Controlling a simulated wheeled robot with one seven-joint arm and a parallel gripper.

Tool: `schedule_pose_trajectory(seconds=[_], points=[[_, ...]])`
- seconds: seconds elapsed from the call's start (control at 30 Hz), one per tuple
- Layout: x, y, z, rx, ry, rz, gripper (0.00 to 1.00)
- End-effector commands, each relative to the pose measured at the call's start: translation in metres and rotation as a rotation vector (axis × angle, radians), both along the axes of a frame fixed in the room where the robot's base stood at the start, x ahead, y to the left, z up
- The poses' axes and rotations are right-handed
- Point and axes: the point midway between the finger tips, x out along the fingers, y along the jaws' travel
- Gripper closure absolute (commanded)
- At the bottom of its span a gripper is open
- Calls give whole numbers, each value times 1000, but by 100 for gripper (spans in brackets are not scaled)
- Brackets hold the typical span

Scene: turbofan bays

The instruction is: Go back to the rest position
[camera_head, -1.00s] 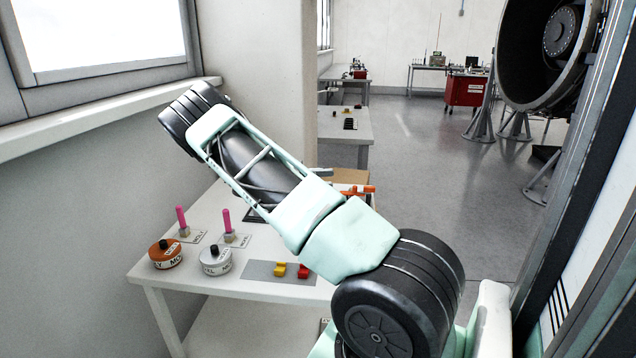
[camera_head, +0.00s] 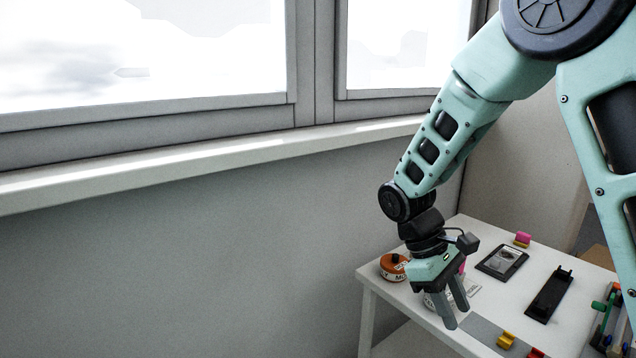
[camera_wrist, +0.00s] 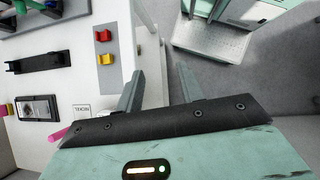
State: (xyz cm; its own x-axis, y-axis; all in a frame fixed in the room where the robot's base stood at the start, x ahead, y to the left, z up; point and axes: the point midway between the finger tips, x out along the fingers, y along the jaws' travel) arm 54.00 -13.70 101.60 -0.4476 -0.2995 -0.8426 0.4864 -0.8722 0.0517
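My gripper (camera_head: 457,316) hangs from my bent arm above the left part of the white table (camera_head: 367,300) in the head view, its fingers pointing down. Below the fingers there, the table edge and the grey floor (camera_wrist: 160,15) show.
A red block (camera_wrist: 102,34) shows in the wrist view. A wall and window sill (camera_head: 250,145) run along the left.

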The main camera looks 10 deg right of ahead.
Motion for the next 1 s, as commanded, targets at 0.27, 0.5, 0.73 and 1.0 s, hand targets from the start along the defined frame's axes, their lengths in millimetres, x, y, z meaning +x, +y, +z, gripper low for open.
schedule_pose_trajectory(seconds=[0.27, 0.5, 0.73, 1.0], points=[[-85, 154, 36, 280, -305, 118, 62], [-143, 196, 45, 394, -431, 158, 62], [-151, 200, 46, 409, -450, 160, 62], [-150, 200, 46, 408, -448, 161, 62]])
